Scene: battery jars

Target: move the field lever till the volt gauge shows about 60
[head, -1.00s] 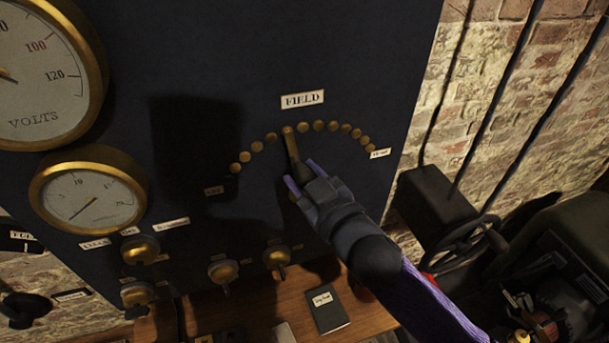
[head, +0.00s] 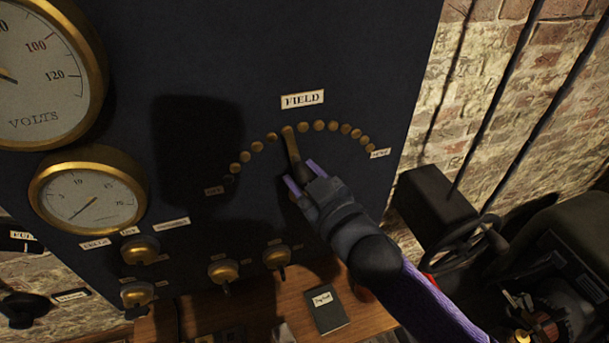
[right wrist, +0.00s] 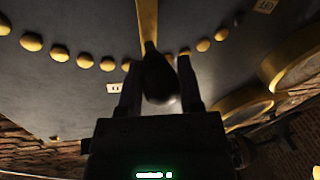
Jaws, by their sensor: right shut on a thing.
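The field lever (head: 294,155) is a brass arm with a dark handle on the dark panel, below the FIELD label (head: 302,99). Its tip lies by a stud near the top of an arc of brass studs. My right gripper (head: 302,177) is shut on its handle; the right wrist view shows the dark handle (right wrist: 158,75) between the two fingers. The volt gauge (head: 45,75) is at the upper left, cut off by the picture's edge. My left gripper is not in view.
A smaller brass-rimmed gauge (head: 88,198) sits below the volt gauge. Several brass knobs (head: 223,271) stick out along the panel's lower part. A wooden desk (head: 285,300) with a dark notebook (head: 327,309) lies beneath. A handwheel and machinery (head: 470,245) stand at the right.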

